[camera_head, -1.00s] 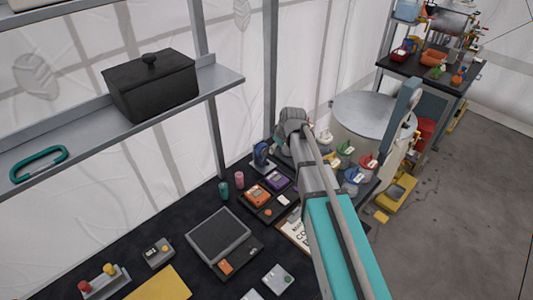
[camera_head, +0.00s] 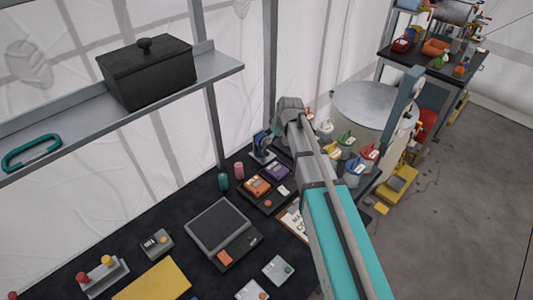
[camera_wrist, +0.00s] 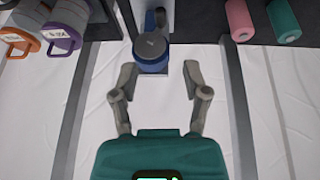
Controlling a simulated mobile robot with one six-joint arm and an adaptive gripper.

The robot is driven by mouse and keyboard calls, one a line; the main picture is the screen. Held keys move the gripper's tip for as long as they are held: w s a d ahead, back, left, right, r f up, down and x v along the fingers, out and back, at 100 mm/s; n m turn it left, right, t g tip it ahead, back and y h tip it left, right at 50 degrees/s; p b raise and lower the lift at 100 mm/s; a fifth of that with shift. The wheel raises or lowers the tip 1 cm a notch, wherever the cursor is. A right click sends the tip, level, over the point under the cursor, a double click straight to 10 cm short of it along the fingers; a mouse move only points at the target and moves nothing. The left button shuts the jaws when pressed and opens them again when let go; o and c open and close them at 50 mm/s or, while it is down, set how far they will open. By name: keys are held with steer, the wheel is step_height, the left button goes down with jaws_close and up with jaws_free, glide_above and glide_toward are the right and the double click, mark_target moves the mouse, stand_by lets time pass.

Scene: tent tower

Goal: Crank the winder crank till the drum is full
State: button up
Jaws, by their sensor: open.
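A blue device with a dark grey round end (camera_wrist: 151,48) is at the top middle of the wrist view. It looks like the winder, and in the head view a small blue device (camera_head: 263,148) stands at the back of the black bench. I cannot make out the crank handle or how full the drum is. My gripper (camera_wrist: 160,78) is open and empty. Its two fingers are apart, just below the blue device in the wrist picture, one to each side.
Several coloured-handled pots (camera_head: 352,168) stand right of my arm. A shelf (camera_head: 75,135) with a black lidded box (camera_head: 148,75) overhangs the bench at left.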

mark_target(267, 152)
steer(key=shift+b+x, duration=5.35)
steer(key=shift+x, duration=0.7)
jaws_close()
steer(key=shift+a, duration=0.25)
steer(key=shift+d, duration=0.3)
